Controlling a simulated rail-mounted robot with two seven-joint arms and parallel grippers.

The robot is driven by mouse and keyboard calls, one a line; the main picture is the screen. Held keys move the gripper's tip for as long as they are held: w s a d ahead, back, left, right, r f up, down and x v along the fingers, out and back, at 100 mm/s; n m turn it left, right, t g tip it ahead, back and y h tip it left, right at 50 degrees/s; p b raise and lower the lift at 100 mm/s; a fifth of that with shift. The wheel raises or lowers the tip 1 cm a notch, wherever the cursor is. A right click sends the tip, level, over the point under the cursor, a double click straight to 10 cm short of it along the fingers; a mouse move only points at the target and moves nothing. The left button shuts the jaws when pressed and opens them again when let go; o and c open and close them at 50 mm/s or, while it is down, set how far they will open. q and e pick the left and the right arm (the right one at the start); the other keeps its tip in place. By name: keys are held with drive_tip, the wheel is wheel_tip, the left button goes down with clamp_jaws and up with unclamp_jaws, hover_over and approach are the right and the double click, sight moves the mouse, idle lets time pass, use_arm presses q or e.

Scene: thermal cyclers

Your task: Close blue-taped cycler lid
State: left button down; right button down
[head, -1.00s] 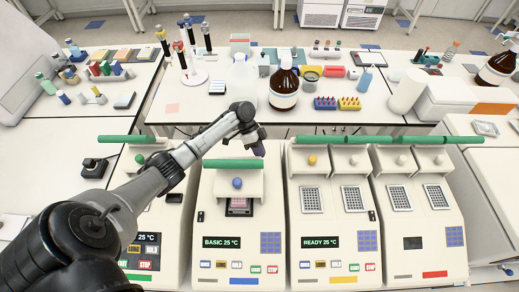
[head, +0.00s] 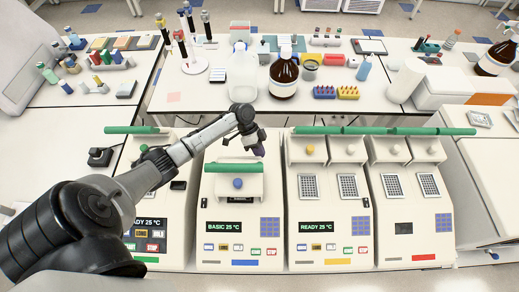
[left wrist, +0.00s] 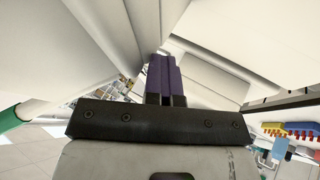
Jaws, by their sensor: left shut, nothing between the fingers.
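The blue-taped cycler (head: 230,226) stands second from the left, with a blue strip (head: 245,263) on its front and a display reading BASIC 25 °C. Its white lid (head: 218,187) has a green bar (head: 235,167) along the back and a blue knob (head: 238,183). The lid hangs low over the block, with only a small dark patch showing under its front edge. My left gripper (head: 259,151) is shut and empty, just behind and above the green bar. I cannot tell whether it touches the lid. Its purple fingers (left wrist: 163,78) are together in the left wrist view.
A yellow-taped cycler (head: 328,226) and a red-taped cycler (head: 409,227) stand to the right with raised lids. Another cycler (head: 150,225) is partly behind my left arm. Brown bottle (head: 284,75), clear jug (head: 242,76) and tube racks (head: 337,92) stand on the bench behind.

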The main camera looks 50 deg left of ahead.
use_arm(q)
drive_tip(key=w+a+r+b, duration=0.2)
drive_tip(key=a+r+b, duration=0.3)
drive_tip(key=a+r, duration=0.3)
drive_tip(key=shift+w+a, duration=0.15)
drive_tip(key=shift+a, duration=0.45)
